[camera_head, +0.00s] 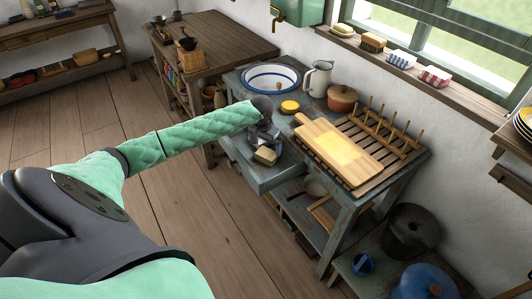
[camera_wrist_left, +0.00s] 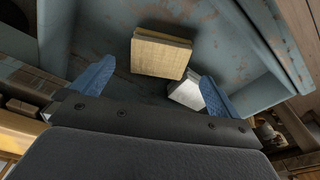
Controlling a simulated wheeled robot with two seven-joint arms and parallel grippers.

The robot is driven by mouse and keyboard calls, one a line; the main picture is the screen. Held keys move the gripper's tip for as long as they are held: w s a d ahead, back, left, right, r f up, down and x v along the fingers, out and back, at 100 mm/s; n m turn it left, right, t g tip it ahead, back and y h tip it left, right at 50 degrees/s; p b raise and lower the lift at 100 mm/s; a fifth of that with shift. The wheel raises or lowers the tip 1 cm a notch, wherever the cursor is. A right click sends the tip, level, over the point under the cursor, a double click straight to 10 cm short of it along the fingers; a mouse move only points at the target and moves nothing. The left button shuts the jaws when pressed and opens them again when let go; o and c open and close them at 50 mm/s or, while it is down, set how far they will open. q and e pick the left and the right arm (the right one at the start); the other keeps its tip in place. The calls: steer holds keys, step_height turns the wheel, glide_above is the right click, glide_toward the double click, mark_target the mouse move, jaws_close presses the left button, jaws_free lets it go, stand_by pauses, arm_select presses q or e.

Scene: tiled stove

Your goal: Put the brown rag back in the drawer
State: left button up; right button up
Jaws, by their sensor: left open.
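The blue-grey drawer (camera_head: 262,180) of the washstand is pulled open; it also shows in the left wrist view (camera_wrist_left: 225,55). A tan, folded, cloth-like block (camera_head: 265,155) lies in it, and shows in the left wrist view (camera_wrist_left: 160,55); I cannot tell for sure whether this is the brown rag. A pale grey-white piece (camera_wrist_left: 186,93) lies beside it. My left gripper (camera_head: 264,138) is over the drawer; in the left wrist view its blue fingers (camera_wrist_left: 150,90) are spread wide, with nothing held between them. My right gripper is not in view.
A basin (camera_head: 270,78), a yellow sponge-like thing (camera_head: 290,106), a pitcher (camera_head: 318,78), a brown pot (camera_head: 342,99) and a cutting board (camera_head: 340,150) on a rack crowd the washstand top. Pots (camera_head: 410,230) stand low at right. The wooden floor (camera_head: 190,210) before the drawer is clear.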

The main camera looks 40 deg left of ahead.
mark_target(264, 156)
arm_select(q)
step_height(264, 156, up, 7)
steer(key=b, duration=0.1)
steer(key=shift+s+f, duration=0.15)
steer(key=shift+s, duration=0.25)
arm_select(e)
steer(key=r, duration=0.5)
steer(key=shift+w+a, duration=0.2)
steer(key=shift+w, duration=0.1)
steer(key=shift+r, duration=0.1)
arm_select(q)
steer(key=shift+f, duration=0.1)
